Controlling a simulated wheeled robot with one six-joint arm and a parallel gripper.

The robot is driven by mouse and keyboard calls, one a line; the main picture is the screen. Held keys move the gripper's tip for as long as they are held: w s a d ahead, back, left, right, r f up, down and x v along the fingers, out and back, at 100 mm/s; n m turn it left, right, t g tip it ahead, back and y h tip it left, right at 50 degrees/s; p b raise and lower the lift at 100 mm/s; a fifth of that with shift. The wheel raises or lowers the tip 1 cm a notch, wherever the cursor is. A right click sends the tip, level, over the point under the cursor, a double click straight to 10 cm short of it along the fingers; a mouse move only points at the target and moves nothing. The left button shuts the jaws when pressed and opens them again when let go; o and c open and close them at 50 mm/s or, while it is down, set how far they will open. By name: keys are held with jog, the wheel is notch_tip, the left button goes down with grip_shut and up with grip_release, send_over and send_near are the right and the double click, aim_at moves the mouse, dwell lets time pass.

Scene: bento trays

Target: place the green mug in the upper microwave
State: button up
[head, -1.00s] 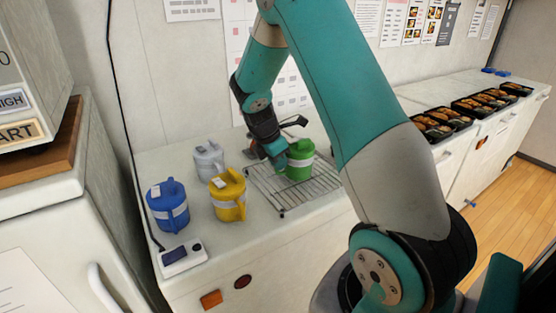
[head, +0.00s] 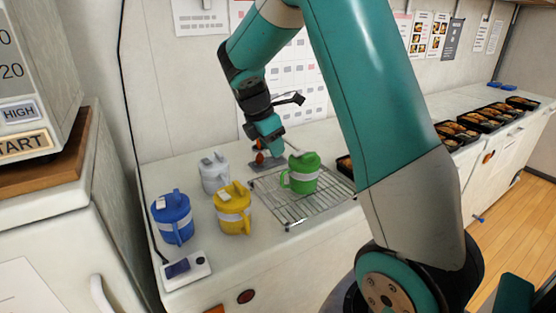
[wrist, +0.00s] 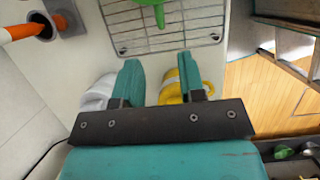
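The green mug (head: 305,176) stands upright on a wire rack on the counter, its handle toward the left of the head view. Only a green part of it (wrist: 153,8) shows at the top edge of the wrist view. My gripper (wrist: 159,62) is open, with nothing between its two teal fingers. In the head view my gripper (head: 268,147) is behind and left of the green mug, apart from it. A microwave (head: 40,75) with HIGH and START buttons shows only in part at the far left; I cannot tell whether it is the upper one.
White (head: 214,176), yellow (head: 234,212) and blue (head: 172,220) mugs stand left of the wire rack (head: 290,210). A small device (head: 186,268) lies at the counter's front left. An orange-handled item in a grey holder (head: 266,163) is behind the rack. Bento trays (head: 490,117) line the right.

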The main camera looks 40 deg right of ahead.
jog(key=s+a+r+m+y, duration=0.2)
jog(key=s+a, duration=0.3)
jog(key=a, duration=0.3)
jog(key=s+a+r+m+t+y, duration=0.1)
jog(key=s+a, duration=0.3)
jog(key=a, duration=0.4)
jog(key=s+a+r+m+y, duration=0.2)
jog(key=s+a, duration=0.3)
jog(key=a, duration=0.4)
jog(key=shift+s+r+m+t+y, duration=0.35)
jog(key=shift+m+t+y, duration=0.05)
jog(key=shift+y, duration=0.1)
jog(key=shift+o, duration=0.4)
jog(key=s+a+m+g+y, duration=0.1)
jog(key=s+a+m+y, duration=0.1)
jog(key=s+a, duration=0.3)
jog(key=s, duration=0.4)
jog(key=shift+a+r, duration=0.25)
jog(key=shift+r, duration=0.05)
